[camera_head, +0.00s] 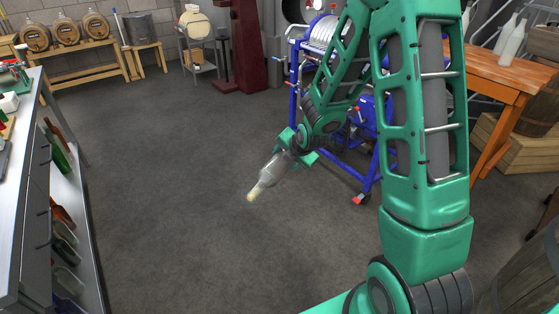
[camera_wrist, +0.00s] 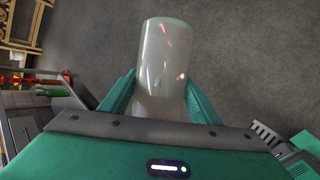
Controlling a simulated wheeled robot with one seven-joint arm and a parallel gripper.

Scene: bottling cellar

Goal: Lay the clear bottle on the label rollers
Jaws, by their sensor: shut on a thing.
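The clear bottle (camera_head: 266,178) is held in my gripper (camera_head: 297,150) above the open floor. I cannot make out the label rollers for certain in either view.
A blue wheeled machine (camera_head: 345,150) stands behind my arm, partly hidden. A bench with bottles on lower shelves (camera_head: 20,200) runs along the left. An orange table (camera_head: 515,80) stands at the right. Barrels (camera_head: 67,32) sit at the back left. The middle floor is clear.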

